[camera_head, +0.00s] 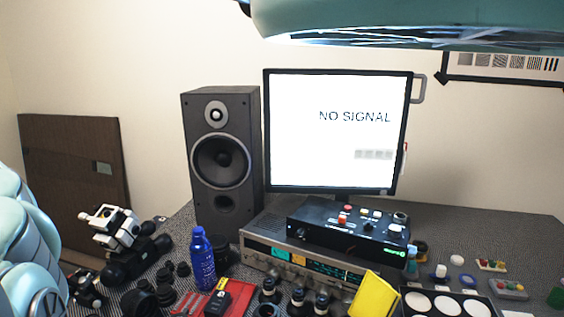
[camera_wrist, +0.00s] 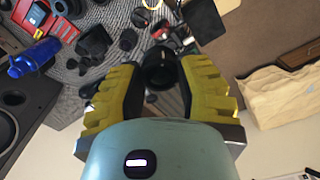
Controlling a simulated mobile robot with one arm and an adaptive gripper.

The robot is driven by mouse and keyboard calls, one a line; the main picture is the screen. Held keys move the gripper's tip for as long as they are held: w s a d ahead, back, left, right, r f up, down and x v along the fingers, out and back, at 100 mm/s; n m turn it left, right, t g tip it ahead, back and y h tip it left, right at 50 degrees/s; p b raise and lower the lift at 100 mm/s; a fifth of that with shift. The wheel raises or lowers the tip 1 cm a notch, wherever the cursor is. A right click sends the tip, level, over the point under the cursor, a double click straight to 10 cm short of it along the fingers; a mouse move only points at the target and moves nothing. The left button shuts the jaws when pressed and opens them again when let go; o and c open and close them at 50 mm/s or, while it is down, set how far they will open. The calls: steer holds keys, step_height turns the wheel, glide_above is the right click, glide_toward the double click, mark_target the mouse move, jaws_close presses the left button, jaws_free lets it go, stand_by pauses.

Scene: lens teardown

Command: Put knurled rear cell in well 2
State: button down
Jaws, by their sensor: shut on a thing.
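My gripper (camera_wrist: 159,80) has yellow ribbed fingers and shows in the wrist view. It is shut on a dark, round, barrel-like part (camera_wrist: 158,68) that sits between the fingertips. This looks like the knurled rear cell, but its knurling is too small to make out. In the head view the gripper is out of sight. A black tray (camera_head: 462,292) with white round wells lies at the bottom right edge of the head view, partly cut off. I cannot tell which well is well 2.
A blue bottle (camera_head: 202,262), a red tray (camera_head: 240,290) and several dark lens parts stand at the front left. A speaker (camera_head: 222,160), a monitor (camera_head: 335,130) and a black control box (camera_head: 335,230) stand behind. A yellow object (camera_head: 375,295) stands beside the black tray.

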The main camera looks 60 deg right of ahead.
steer(key=r+p, duration=0.1)
steer(key=r, duration=0.1)
steer(key=s+r+n+p, duration=0.1)
steer(key=shift+r+n, duration=0.3)
steer(key=shift+r, duration=0.05)
step_height(320, 180, up, 36)
steer(key=p, duration=3.6)
steer(key=shift+r, duration=0.25)
steer(key=shift+f, duration=0.1)
